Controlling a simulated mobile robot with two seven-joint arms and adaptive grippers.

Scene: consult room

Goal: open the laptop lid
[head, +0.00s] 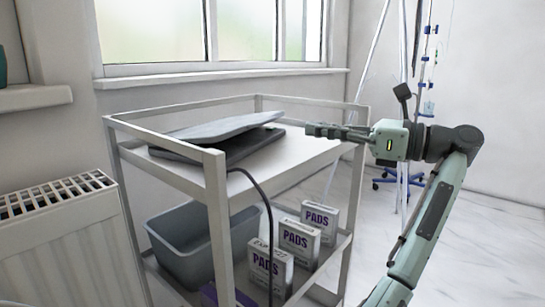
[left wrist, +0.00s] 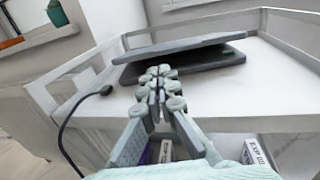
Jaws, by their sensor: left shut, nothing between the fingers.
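The laptop (head: 222,132) lies on the top shelf of the white trolley (head: 215,185). Its grey lid is raised at a small angle above the dark base (head: 250,146), with a narrow gap between them. My left gripper (head: 308,130) is shut and empty, just right of the laptop's raised edge in the head view. In the left wrist view the laptop (left wrist: 205,46) is beyond the shut fingertips (left wrist: 160,72), which overlap the lower edge of the base in the picture. I cannot tell whether they touch it. My right gripper is not in view.
The trolley has a raised rail around its top. A black cable (head: 262,195) hangs down its near side. The lower shelf holds a grey bin (head: 190,245) and several PADS boxes (head: 299,242). A radiator (head: 70,235) stands left; an IV stand (head: 404,110) stands right.

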